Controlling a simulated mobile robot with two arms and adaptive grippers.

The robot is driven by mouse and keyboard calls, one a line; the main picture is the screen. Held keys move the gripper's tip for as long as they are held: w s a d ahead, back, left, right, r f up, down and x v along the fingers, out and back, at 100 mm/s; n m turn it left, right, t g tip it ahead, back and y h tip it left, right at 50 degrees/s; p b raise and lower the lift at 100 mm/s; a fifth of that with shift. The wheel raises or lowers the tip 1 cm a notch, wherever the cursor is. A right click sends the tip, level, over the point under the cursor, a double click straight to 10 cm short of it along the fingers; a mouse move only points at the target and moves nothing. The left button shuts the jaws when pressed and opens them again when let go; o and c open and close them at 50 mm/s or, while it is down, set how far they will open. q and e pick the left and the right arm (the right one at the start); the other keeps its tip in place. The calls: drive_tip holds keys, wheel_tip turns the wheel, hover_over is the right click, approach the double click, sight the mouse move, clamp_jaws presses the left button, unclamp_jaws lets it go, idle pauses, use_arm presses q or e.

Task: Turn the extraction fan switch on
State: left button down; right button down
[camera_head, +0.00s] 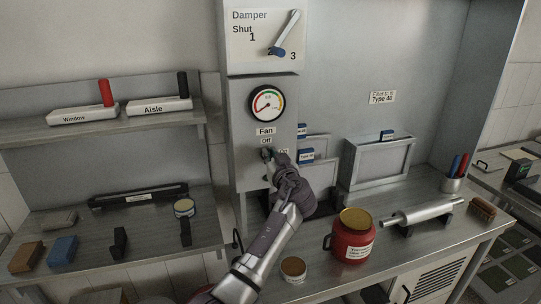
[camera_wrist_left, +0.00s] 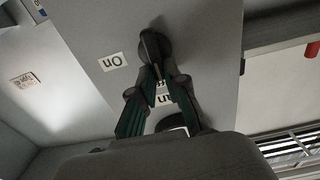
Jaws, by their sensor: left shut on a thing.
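The fan switch (camera_head: 266,153) is a small dark rotary knob on the grey control panel (camera_head: 240,130), below the labels "Fan" and "Off". An "On" label (camera_head: 283,151) is to its right, partly covered by my gripper. My left gripper (camera_head: 269,160) reaches up to the knob from below. In the left wrist view, the dark knob (camera_wrist_left: 153,46) is round with a narrow handle, and the two fingers of my left gripper (camera_wrist_left: 157,76) are closed on that handle. The "On" label (camera_wrist_left: 113,61) appears upside down beside it. My right gripper is not in view.
A round gauge (camera_head: 267,103) and a damper lever (camera_head: 287,33) are above the switch. Shelves with switches (camera_head: 160,105) are at left.

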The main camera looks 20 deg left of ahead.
use_arm(q)
drive_tip(key=shift+w+d+f+m+b, duration=0.25)
drive_tip(key=shift+m+b, duration=0.45)
drive_tip(key=shift+m, duration=2.25)
drive_tip(key=shift+w+d+f+m+b, duration=0.25)
drive_tip(key=shift+m+b, duration=0.4)
drive_tip(key=shift+m, duration=2.35)
drive_tip(key=shift+w+d+f+m+b, duration=0.1)
drive_tip(key=shift+d+f+m+b, duration=0.4)
drive_tip(key=shift+m, duration=2.45)
drive_tip(key=shift+a+r, duration=0.1)
drive_tip(key=shift+a, duration=0.15)
drive_tip(key=c, duration=1.2)
unclamp_jaws()
